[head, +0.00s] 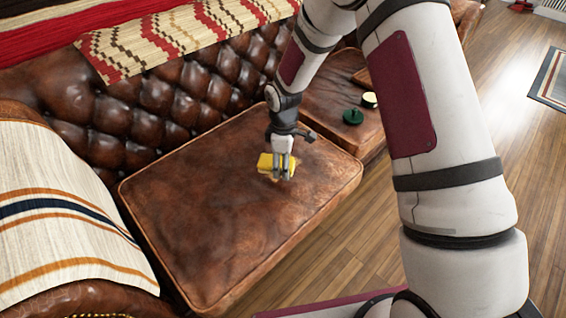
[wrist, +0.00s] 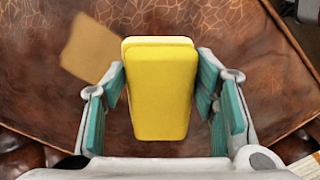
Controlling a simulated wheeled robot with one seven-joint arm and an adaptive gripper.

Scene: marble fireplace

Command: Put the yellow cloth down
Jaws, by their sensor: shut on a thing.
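The yellow cloth (head: 265,162) is a small folded block held between the fingers of my gripper (head: 283,176), over the brown leather seat cushion (head: 200,220). In the wrist view the cloth (wrist: 160,90) fills the space between the teal-padded fingers (wrist: 161,95), which are shut on its two sides. Whether its underside touches the leather I cannot tell. The fingers hide part of the cloth in the head view.
A tan square patch (wrist: 92,48) shows on the leather in the wrist view; what it is I cannot tell. A green round object (head: 352,117) and a pale-topped round one (head: 369,100) sit on the seat to the right. The tufted backrest (head: 180,90) rises behind.

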